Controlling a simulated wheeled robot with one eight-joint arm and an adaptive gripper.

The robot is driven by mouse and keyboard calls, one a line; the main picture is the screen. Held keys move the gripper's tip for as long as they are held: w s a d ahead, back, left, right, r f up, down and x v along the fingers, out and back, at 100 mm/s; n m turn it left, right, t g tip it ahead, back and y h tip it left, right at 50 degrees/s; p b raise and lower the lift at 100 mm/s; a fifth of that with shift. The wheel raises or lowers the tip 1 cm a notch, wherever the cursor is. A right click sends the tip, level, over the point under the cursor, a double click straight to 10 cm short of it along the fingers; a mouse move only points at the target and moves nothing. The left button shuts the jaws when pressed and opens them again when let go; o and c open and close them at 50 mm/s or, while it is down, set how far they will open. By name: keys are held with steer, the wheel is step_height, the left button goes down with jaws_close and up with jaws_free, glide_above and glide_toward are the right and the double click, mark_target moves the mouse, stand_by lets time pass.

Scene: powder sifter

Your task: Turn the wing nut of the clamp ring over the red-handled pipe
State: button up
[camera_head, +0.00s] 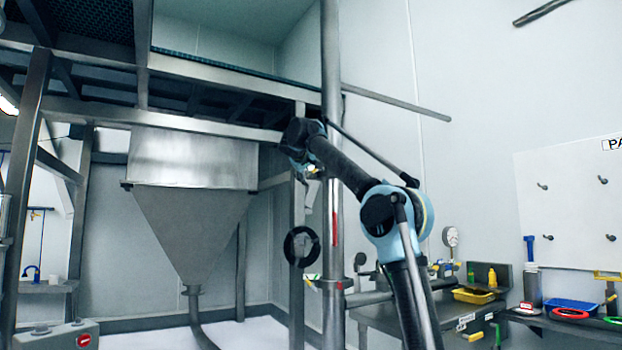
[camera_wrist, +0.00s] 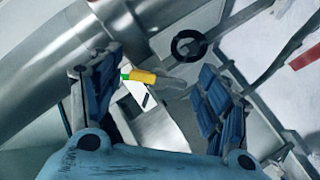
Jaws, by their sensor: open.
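A tall steel pipe (camera_head: 332,120) rises in the middle of the head view, with a red strip (camera_head: 334,228) on it below my gripper. My gripper (camera_head: 312,168) is up beside this pipe, at its left. In the wrist view my gripper (camera_wrist: 156,88) is open, its two blue-padded fingers apart. A small yellow piece with a green end (camera_wrist: 141,76) shows between the fingers, nearer the left one; I cannot tell whether it is the wing nut. A large curved metal surface (camera_wrist: 55,65) fills the upper left. The clamp ring cannot be made out clearly.
A black handwheel (camera_head: 301,246) is below my gripper and also shows in the wrist view (camera_wrist: 188,45). A steel hopper (camera_head: 190,225) stands left. A bench with a yellow tray (camera_head: 475,296) and a blue tray (camera_head: 570,306) is at the right. A rail (camera_head: 395,101) runs behind the pipe.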

steer(key=shift+w, duration=0.1)
steer(key=c, duration=1.1)
steer(key=shift+o, duration=0.2)
steer(key=n+t+h, duration=0.1)
steer(key=n, duration=0.2)
steer(key=shift+a+f+h, duration=0.1)
steer(key=shift+h, duration=0.3)
steer(key=n+t+h, duration=0.1)
steer(key=n, duration=0.3)
steer(key=shift+f, duration=0.1)
steer(key=n+t, duration=0.2)
steer(key=n, duration=0.2)
steer(key=n+t, duration=0.1)
steer(key=n, duration=0.1)
steer(key=n+y, duration=0.1)
steer(key=n, duration=0.2)
steer(key=shift+f+t, duration=0.1)
steer(key=shift+t, duration=0.3)
steer(key=shift+n, duration=0.3)
